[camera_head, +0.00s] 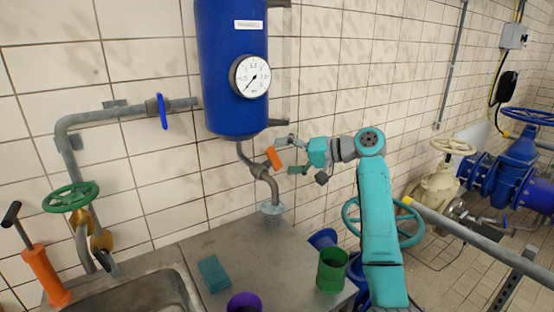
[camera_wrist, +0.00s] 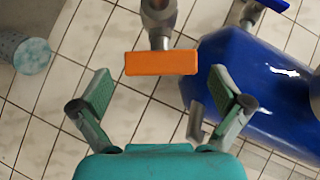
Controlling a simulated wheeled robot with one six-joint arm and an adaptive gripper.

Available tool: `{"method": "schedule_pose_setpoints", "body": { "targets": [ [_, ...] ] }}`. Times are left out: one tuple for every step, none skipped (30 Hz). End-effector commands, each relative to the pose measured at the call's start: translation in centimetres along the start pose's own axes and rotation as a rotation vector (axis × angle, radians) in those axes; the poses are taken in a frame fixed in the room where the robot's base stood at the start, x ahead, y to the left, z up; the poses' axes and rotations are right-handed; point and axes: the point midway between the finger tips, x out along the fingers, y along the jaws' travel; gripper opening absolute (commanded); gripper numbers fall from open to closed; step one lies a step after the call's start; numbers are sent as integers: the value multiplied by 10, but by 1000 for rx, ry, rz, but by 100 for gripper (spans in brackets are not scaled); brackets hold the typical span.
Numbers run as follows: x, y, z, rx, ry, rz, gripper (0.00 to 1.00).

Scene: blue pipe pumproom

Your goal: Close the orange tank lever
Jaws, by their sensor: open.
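The orange tank lever (camera_head: 273,157) sits on the grey pipe under the blue tank (camera_head: 232,70). In the head view it is tilted, its top leaning left. In the wrist view the lever (camera_wrist: 161,63) lies crosswise just ahead of my gripper (camera_wrist: 162,82), roughly centred between the fingers. My gripper (camera_head: 285,156) is open and empty, with its green-padded fingers spread wide to either side of the lever. I see no contact between fingers and lever. The tank (camera_wrist: 255,85) also fills the right of the wrist view.
A pressure gauge (camera_head: 250,76) is on the tank. A blue-handled valve (camera_head: 162,110) and a green wheel (camera_head: 70,197) are on pipes at left. The counter (camera_head: 225,238) below holds a teal sponge (camera_head: 214,273), a purple cup (camera_head: 244,302) and a green cup (camera_head: 332,270). The tiled wall stands close behind.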

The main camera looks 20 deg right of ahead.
Motion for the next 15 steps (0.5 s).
{"method": "schedule_pose_setpoints", "body": {
  "targets": [
    [-11, 0, -1, -1, 3, 1, 100],
    [-18, 1, -1, -1, 4, 2, 100],
    [-26, 1, -1, 0, 4, 1, 100],
    [-32, 1, 0, 0, 3, 1, 100],
    [-38, 1, 0, 0, 3, 2, 100],
    [-46, 1, -1, 0, 4, 2, 100],
    [-51, 0, -1, 0, 3, 2, 100],
    [-57, 1, 0, 0, 2, 2, 100],
    [-64, 1, 0, 0, 2, 1, 100],
    [-68, 1, 0, 0, 2, 1, 100],
    [-72, 1, 0, 0, 2, 1, 100],
    [-77, 1, 0, 0, 2, 2, 100],
    [-80, 1, 0, 1, 1, 2, 100],
    [-83, 1, 0, 1, 1, 2, 100],
    [-86, 0, 0, 1, 1, 1, 100]
  ]
}}
